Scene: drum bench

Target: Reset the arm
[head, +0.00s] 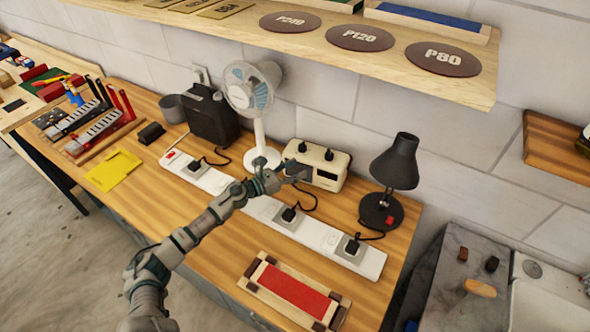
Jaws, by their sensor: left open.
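My left arm comes in from the lower left and reaches over the wooden bench (215,255). My left gripper (287,174) is open with nothing seen between its fingers. In the picture it overlaps the middle of the white power strip (312,233) and the left end of a cream box (328,172). I cannot tell its exact height above them. My right gripper is not in view.
A white fan (259,137), a black box (210,118) and a black lamp (398,163) stand along the wall. Plugs and cords run from the strip. A red-topped wooden frame (292,290) lies at the front; a shelf (400,76) overhangs the back.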

